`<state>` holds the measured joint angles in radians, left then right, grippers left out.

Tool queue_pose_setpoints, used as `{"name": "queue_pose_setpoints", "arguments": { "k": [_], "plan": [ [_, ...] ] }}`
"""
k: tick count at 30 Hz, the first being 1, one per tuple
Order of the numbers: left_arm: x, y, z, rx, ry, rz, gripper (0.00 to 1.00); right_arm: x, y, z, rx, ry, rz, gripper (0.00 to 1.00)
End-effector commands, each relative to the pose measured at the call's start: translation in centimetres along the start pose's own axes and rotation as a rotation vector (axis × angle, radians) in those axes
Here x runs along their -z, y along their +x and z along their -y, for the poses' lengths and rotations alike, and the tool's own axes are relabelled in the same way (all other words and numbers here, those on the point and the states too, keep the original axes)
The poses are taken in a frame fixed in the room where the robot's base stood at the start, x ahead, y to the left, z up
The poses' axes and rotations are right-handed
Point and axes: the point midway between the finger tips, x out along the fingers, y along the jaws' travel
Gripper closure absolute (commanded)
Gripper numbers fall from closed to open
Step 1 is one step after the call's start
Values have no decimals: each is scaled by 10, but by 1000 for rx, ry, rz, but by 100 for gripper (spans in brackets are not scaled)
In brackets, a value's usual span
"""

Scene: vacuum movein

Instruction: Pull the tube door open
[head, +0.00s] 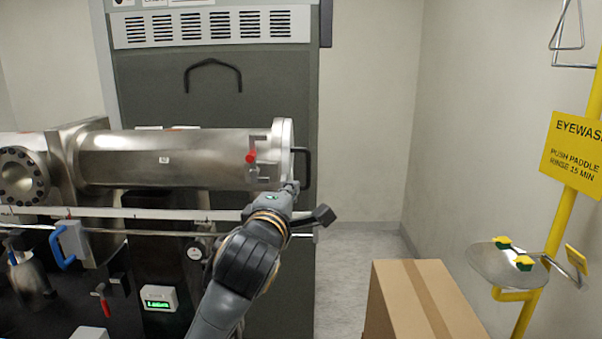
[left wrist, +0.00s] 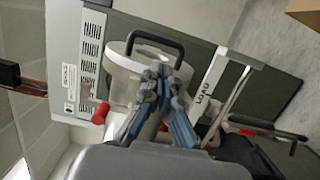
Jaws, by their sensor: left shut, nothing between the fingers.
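The steel tube (head: 170,158) lies horizontally in the head view. Its round tube door (head: 284,150) sits against the right end and looks closed. A black door handle (head: 305,168) sticks out from the door's face. In the left wrist view the pale door (left wrist: 120,78) and the black handle (left wrist: 157,36) show just beyond the fingers. My left gripper (head: 292,187) is shut and empty, its tips at the lower part of the handle. It also shows in the left wrist view (left wrist: 160,72); whether it touches the handle I cannot tell. My right gripper is not in view.
A red-knobbed clamp (head: 251,157) sits on the tube near the door. A rod with a black end knob (head: 323,214) runs below. A cardboard box (head: 420,300) stands at the lower right, with a yellow eyewash stand (head: 553,230) beyond.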

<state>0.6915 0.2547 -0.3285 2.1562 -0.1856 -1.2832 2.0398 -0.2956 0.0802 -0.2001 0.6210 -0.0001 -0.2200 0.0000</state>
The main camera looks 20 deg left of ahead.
Motion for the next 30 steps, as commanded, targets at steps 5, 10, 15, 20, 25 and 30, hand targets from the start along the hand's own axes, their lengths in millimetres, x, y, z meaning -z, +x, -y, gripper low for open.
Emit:
{"name": "queue_pose_setpoints", "arguments": {
  "k": [5,10,15,20,25,30],
  "plan": [
    [0,36,-5,3,5,-2,100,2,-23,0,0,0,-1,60],
    [0,60,-4,2,3,-1,100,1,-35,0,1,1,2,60],
    [0,72,-1,1,3,0,100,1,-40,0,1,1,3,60],
    [0,74,0,0,2,1,100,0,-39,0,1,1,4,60],
    [0,74,0,0,2,1,100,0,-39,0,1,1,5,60],
    [-1,73,1,0,-1,-5,100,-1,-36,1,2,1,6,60]
  ]
}}
